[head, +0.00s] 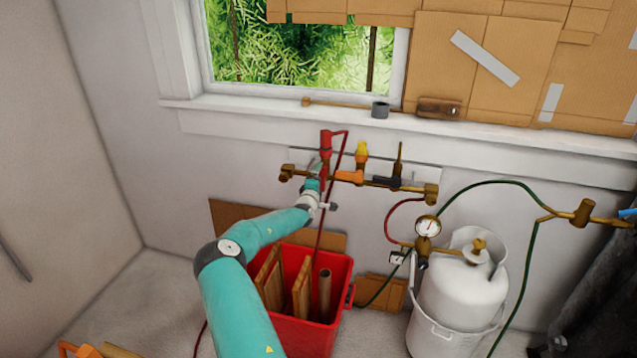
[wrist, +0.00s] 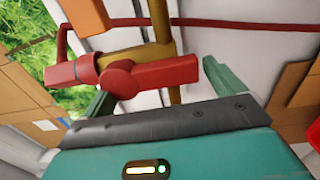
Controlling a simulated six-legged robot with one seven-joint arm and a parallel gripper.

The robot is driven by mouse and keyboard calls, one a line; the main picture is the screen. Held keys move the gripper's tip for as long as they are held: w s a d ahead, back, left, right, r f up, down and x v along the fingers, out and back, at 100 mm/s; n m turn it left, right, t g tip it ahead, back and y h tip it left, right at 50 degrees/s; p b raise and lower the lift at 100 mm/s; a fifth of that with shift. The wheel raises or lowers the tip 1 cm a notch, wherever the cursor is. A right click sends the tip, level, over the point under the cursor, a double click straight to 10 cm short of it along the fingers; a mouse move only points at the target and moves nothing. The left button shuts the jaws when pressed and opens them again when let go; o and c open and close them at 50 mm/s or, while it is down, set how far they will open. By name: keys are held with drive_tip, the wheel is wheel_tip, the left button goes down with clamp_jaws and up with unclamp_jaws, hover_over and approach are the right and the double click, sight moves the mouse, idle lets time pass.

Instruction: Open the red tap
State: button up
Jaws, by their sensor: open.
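The red tap (head: 326,143) is at the left part of a brass manifold on the wall under the window. In the wrist view its red lever (wrist: 158,75) points right, roughly crosswise to the brass pipe (wrist: 148,57). My gripper (head: 319,176) is at the tap, and its arm partly hides the lever in the head view. In the wrist view my gripper (wrist: 160,82) is open, with one teal finger on each side of the lever. I cannot tell whether a finger touches it.
An orange tap (head: 349,177) sits close to the right, with yellow (head: 361,152) and black (head: 384,182) ones beyond. A red hose (head: 339,160) hangs down into a red bin (head: 305,340) holding wood pieces. A white gas cylinder (head: 462,290) stands at the right. The window sill (head: 260,110) is above.

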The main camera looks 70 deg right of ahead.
drive_tip(key=s+a, duration=0.2)
drive_tip(key=a, duration=1.1)
drive_tip(key=shift+a, duration=0.35)
drive_tip(key=w+a+r+m+t+y, duration=0.1)
drive_tip(key=w+a+m+y, duration=0.3)
drive_tip(key=a, duration=0.5)
drive_tip(key=w+a+m+y, duration=0.2)
drive_tip(key=w+a+y, duration=0.25)
drive_tip(key=a, duration=0.45)
drive_tip(key=w+a+r+t+y, duration=0.1)
drive_tip(key=w+a+r+y, duration=0.2)
drive_tip(key=a, duration=0.7)
drive_tip(key=w+a+r+t+y, duration=0.15)
drive_tip(key=a+r, duration=0.35)
drive_tip(key=a, duration=0.5)
drive_tip(key=s+a+r+n+y, duration=0.1)
drive_tip(key=s+a+r+y, duration=0.15)
drive_tip(key=a+r, duration=0.45)
drive_tip(key=s+a+r+n+y, duration=0.15)
drive_tip(key=s+a, duration=0.25)
drive_tip(key=a, duration=0.7)
drive_tip(key=s+a+r+n, duration=0.1)
drive_tip(key=s+a+r, duration=0.3)
drive_tip(key=s+a, duration=0.6)
drive_tip(key=s, duration=0.3)
drive_tip(key=shift+a+g+y, duration=0.15)
drive_tip(key=shift+g+y, duration=0.2)
drive_tip(key=shift+y, duration=0.05)
